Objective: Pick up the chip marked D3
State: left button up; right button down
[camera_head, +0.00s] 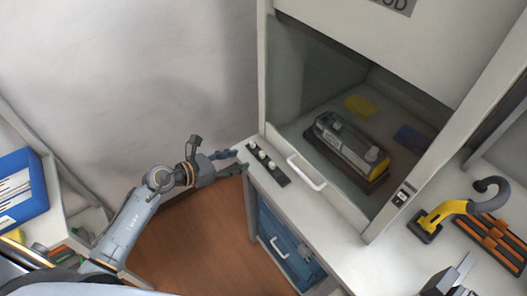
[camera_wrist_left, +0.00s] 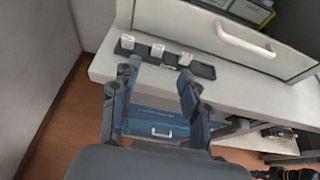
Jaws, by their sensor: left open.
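A dark strip holder (camera_head: 281,180) lies on the front left of the white counter and carries three small pale chips. In the head view they are a far chip (camera_head: 252,145), a middle chip (camera_head: 261,155) and a near chip (camera_head: 272,166). The left wrist view shows the holder (camera_wrist_left: 204,70) with a left chip (camera_wrist_left: 127,42), a middle chip (camera_wrist_left: 157,50) and a right chip (camera_wrist_left: 185,59). No marking is legible, so I cannot tell which is D3. My left gripper (camera_head: 240,161) is open and empty at the counter's edge beside the holder; its fingers (camera_wrist_left: 160,70) also show in the wrist view.
A fume hood with a white handle (camera_head: 306,171) stands behind the holder, with a toner cartridge (camera_head: 350,145) inside. A yellow-and-grey tool (camera_head: 445,212) lies at right. A blue drawer unit (camera_head: 285,240) is below the counter.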

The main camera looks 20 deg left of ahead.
aim_at(262, 153)
pick_arm(q)
jog(key=x, duration=0.4)
jog(key=shift+w+d+p, duration=0.25)
jog(key=shift+w+p, duration=0.05)
jog(key=shift+p, duration=0.1)
jog(key=p+x, duration=0.1)
jog(key=x, duration=0.3)
jog(key=shift+w+d+f, duration=0.1)
jog(key=shift+w, duration=0.25)
jog(key=shift+s, duration=0.1)
jog(key=shift+c, duration=1.1)
jog(key=c, duration=0.6)
